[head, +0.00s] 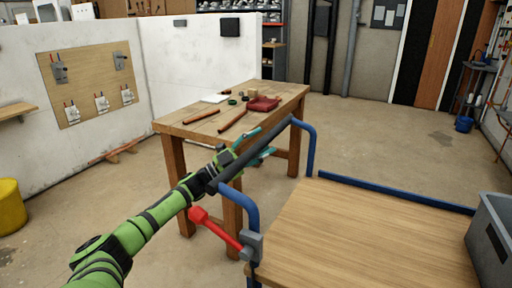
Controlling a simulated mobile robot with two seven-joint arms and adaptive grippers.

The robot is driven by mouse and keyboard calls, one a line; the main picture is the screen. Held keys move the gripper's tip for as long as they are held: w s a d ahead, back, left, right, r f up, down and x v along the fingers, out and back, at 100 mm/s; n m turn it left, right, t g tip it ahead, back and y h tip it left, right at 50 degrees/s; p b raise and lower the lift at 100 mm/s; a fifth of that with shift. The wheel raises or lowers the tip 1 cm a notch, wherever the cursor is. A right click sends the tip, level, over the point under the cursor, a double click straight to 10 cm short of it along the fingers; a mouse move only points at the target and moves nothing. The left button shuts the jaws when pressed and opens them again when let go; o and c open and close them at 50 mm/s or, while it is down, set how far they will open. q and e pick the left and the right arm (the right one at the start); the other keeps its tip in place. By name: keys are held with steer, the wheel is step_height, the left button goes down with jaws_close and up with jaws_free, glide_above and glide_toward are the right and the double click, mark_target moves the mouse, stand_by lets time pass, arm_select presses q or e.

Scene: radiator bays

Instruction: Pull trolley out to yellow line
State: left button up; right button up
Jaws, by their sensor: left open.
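The trolley has a wooden deck (365,235) with a blue frame and fills the lower right. Its dark grey handle bar (281,128) slants between two bent blue posts. My left gripper (266,140) reaches the bar with open teal fingers, one showing on each side of it; contact cannot be told. A red lever with a round knob (198,215) sticks out from a grey block (251,245) at the near post. The trolley's wheels are hidden, and no yellow line shows. My right gripper is not in view.
A grey bin (490,240) sits at the deck's right. A yellow bucket (10,207) stands far left. Bare floor (375,140) lies beyond the trolley.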

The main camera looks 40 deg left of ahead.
arm_select(q)
steer(key=v, duration=1.2)
stand_by(0.3)
